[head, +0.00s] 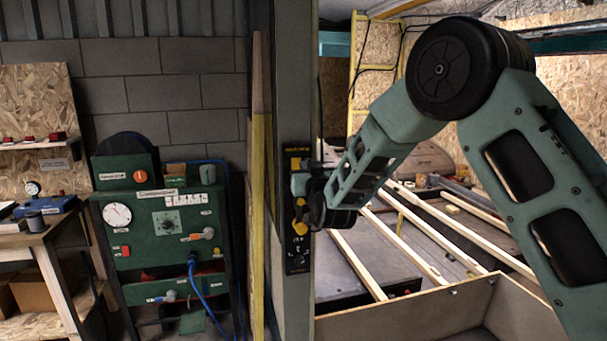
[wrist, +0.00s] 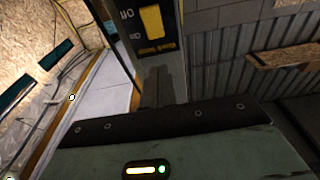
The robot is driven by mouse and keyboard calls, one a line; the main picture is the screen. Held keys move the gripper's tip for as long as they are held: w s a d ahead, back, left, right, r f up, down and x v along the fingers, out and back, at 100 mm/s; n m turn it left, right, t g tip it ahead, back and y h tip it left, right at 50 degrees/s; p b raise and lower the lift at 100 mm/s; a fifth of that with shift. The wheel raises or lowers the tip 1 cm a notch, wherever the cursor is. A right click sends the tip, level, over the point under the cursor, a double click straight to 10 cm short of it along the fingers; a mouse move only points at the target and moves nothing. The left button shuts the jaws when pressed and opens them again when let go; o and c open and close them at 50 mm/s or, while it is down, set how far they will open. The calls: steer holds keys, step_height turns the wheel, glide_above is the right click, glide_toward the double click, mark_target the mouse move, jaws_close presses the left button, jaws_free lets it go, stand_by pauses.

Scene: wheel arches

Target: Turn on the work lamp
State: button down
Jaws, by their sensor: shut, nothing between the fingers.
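A narrow black switch panel (head: 296,256) is fixed upright on the grey post (head: 294,100). It carries yellow parts and a yellow label near its top. In the wrist view a yellow rocker switch (wrist: 152,21) shows upside down between the words On and Off. A yellow label (wrist: 162,48) beside it seems to read Work lamp. My gripper (head: 298,186) is shut and empty, in front of the panel's upper half, and hides part of it. I cannot tell whether it touches the panel, or which way the rocker is set. No lamp can be made out.
A green machine panel (head: 160,225) with dials and a blue hose stands left of the post. A wooden workbench (head: 40,235) is at far left. Wooden battens (head: 390,255) and an open wooden box (head: 440,305) lie to the right, below my arm.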

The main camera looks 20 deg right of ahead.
steer(key=s+r+b, duration=0.1)
steer(key=s+b, duration=0.1)
steer(key=s, duration=0.4)
steer(key=s+a+f+n+g+y+b, duration=0.1)
steer(key=s+a+f+n+g+y, duration=0.1)
steer(key=s+a+f+g, duration=0.35)
steer(key=s+a+f+n+g+y, duration=0.1)
steer(key=s+a+f+g, duration=0.15)
steer(key=s, duration=0.55)
steer(key=s+a+f+n+g+y+b, duration=0.1)
steer(key=s+a+f+n+g+y, duration=0.15)
steer(key=s+a, duration=0.35)
steer(key=s+d+f+g+h, duration=0.1)
steer(key=s+d+f+g, duration=0.1)
steer(key=s, duration=0.6)
steer(key=s+d+f+n+g+h, duration=0.1)
steer(key=s+d+f+g+h, duration=0.1)
steer(key=s, duration=0.7)
steer(key=s+d+f+n+g+h, duration=0.1)
steer(key=s+d+f+g+h, duration=0.1)
steer(key=s+g, duration=0.3)
steer(key=s+d, duration=0.1)
steer(key=s, duration=0.2)
steer(key=shift+s+d+f, duration=0.15)
steer(key=shift+s+d, duration=0.05)
steer(key=shift+s, duration=0.05)
